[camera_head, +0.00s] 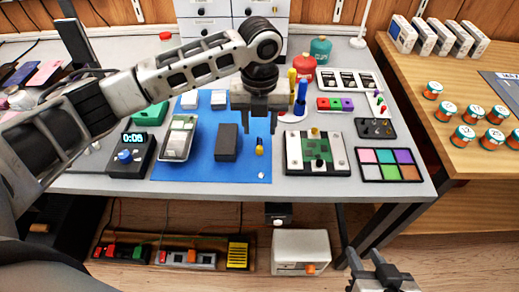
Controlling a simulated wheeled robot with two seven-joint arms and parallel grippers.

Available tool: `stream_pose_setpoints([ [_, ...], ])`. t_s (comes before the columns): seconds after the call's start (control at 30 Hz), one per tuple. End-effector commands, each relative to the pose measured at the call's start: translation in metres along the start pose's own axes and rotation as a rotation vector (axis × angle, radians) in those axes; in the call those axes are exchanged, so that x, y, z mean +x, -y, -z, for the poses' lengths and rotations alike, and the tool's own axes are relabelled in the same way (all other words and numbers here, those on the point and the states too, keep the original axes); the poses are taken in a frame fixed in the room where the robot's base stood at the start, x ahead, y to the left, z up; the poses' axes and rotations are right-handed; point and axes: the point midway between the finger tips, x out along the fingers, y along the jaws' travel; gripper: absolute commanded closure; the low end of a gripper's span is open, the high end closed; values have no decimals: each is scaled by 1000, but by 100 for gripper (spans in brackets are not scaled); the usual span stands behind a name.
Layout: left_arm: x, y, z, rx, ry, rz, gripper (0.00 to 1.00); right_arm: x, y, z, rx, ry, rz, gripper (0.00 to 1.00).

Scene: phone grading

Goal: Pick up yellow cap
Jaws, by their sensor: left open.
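A small yellow cap-like piece (259,149) with a dark upper part is on the blue mat (195,165), right of a dark grey block (227,143). My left gripper (260,130) hangs over the mat, fingers pointing down, open and empty. The yellow piece shows just below and between its fingertips; I cannot tell the exact height gap. My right gripper (364,256) is at the bottom right, in front of the table and low, with its fingers apart and nothing between them. Yellow (292,76) and blue (302,92) upright tools stand behind the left gripper.
A phone in a tray (179,138) and a timer box (131,156) lie left of centre. A green circuit board (315,153) and colour palette (390,165) lie right. Red (303,68) and teal (320,50) bottles stand behind. The mat's front strip is mostly clear.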

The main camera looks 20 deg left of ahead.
Motion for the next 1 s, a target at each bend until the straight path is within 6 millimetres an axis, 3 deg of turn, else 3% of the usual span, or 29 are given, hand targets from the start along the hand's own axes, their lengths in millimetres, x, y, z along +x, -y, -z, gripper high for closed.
stream_pose_setpoints([
  [0.27, 23, 0, 3, 1, -2, -1, 59, -1, 0, 3, 1, -7, 1, 64],
  [0.53, 60, -1, 7, 0, 0, 0, 59, 0, 0, 2, 1, -6, 1, 64],
  [0.83, 65, 0, 7, 1, 2, 1, 59, 0, 0, 0, 2, -2, 1, 64],
  [1.0, 65, 0, 7, 1, 2, 1, 100, 1, 0, -1, 2, 0, 1, 64],
])
